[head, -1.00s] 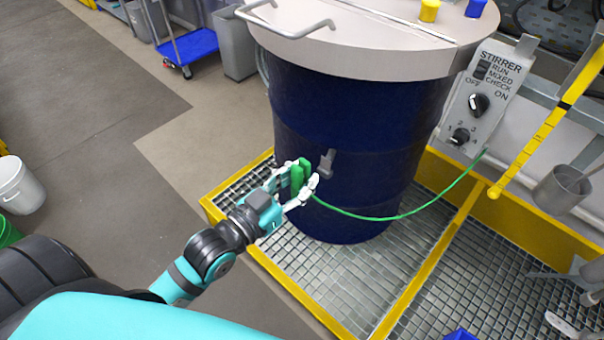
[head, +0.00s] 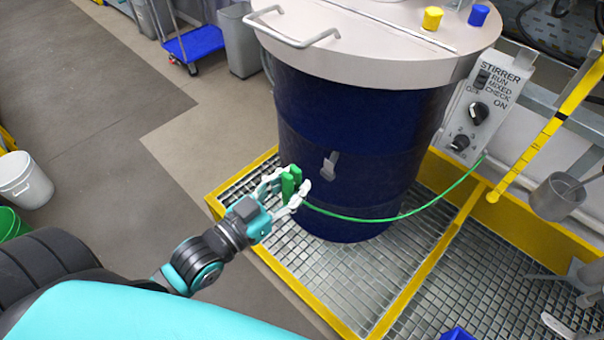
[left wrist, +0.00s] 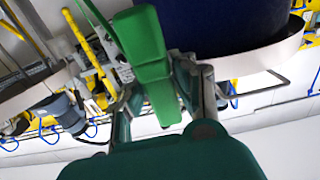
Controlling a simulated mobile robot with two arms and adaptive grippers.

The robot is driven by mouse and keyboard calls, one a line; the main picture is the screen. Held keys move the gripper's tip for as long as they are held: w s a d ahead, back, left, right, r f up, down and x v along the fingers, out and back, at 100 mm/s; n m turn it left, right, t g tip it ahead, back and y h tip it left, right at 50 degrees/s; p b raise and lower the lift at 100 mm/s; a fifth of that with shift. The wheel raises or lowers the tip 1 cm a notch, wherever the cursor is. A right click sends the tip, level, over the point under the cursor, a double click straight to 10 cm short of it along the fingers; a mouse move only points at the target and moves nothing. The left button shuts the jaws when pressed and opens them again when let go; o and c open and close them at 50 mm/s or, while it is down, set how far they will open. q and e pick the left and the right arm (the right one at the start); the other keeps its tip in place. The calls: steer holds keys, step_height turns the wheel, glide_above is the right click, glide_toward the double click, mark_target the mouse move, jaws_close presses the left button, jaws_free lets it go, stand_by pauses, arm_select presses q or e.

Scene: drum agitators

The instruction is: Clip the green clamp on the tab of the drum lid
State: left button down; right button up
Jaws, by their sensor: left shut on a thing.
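The green clamp (head: 291,184) is held in my left gripper (head: 288,190), in front of the blue drum's lower left side. A green cable (head: 375,219) runs from it to the stirrer box. In the left wrist view the clamp (left wrist: 148,55) lies between the two fingers of my left gripper (left wrist: 157,85). The drum (head: 345,110) stands upright with a pale lid (head: 390,45) on top. A small grey tab (head: 330,165) sits on the drum's front, up and right of the clamp and apart from it. My right gripper is not in view.
The stirrer control box (head: 476,112) stands right of the drum. The drum stands on a yellow-edged grating (head: 420,285). A metal handle (head: 292,30) sticks out from the lid's left. A metal cup (head: 556,197) is at the right. Open floor (head: 110,190) lies left.

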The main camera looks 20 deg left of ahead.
arm_select(q)
steer(key=p+v, duration=0.1)
steer(key=v, duration=0.7)
steer(key=shift+s, duration=0.3)
steer(key=shift+w+a+r, duration=0.1)
